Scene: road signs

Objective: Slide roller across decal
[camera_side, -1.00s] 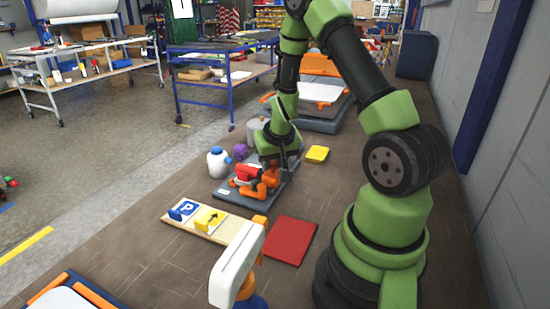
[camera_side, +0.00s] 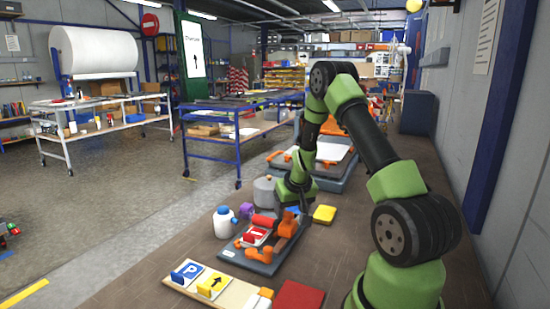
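A grey board (camera_side: 231,255) on the bench carries a small sign with a red and white decal (camera_side: 254,236). Orange clamp-like pieces (camera_side: 262,254) sit at the board's edges. The roller (camera_side: 263,220) has a red cylinder and an orange handle, and lies at the far edge of the decal. My gripper (camera_side: 291,212) is at the roller's orange handle, on the board's right far side, and appears shut on it. The fingers are small and partly hidden. I cannot tell whether the roller touches the decal.
A white bottle (camera_side: 224,222), a purple roll (camera_side: 245,210) and a grey canister (camera_side: 264,190) stand behind the board. A yellow block (camera_side: 324,214) lies to its right. A sign rack (camera_side: 232,293) and red mat (camera_side: 299,296) lie in front.

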